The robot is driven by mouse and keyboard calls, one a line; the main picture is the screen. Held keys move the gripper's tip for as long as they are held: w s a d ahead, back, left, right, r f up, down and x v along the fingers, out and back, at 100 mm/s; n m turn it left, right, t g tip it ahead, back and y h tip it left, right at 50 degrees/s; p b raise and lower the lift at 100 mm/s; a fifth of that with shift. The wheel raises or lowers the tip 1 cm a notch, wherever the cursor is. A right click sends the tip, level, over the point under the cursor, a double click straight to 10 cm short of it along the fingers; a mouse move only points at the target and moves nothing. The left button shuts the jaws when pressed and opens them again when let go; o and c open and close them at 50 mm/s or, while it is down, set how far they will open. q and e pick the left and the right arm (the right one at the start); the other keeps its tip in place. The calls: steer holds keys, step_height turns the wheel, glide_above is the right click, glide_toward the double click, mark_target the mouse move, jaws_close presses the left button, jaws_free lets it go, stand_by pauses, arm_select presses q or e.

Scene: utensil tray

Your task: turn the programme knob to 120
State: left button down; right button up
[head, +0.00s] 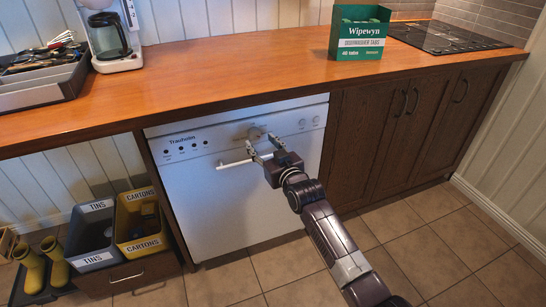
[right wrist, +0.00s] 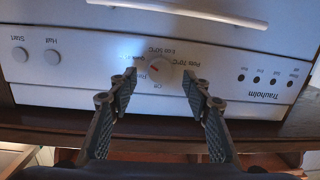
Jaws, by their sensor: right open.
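The white dishwasher (head: 238,190) has a programme knob (head: 257,133) on its front panel. In the right wrist view the panel is upside down, and the round pale knob (right wrist: 160,69) has a small red mark on its left part. Labels around it include what look like "Eco 50°C" and "70°C"; I can read no 120. My right gripper (head: 262,146) is at the panel, close to the knob. In the right wrist view its open fingers (right wrist: 159,80) stand on either side of the knob, with gaps visible. My left gripper is not in view.
A white door handle (head: 234,163) runs below the panel. Start and Half buttons (right wrist: 36,55) lie to one side of the knob. The wooden counter (head: 230,85) overhangs above, with a green tablet box (head: 358,38). TINS (head: 92,240) and CARTONS (head: 141,222) bins stand lower left.

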steer(key=f+v, duration=0.1)
steer(key=v, duration=0.7)
steer(key=shift+s+r, duration=0.25)
steer(key=shift+r, duration=0.2)
steer(key=shift+d+f, duration=0.1)
steer(key=shift+d, duration=0.05)
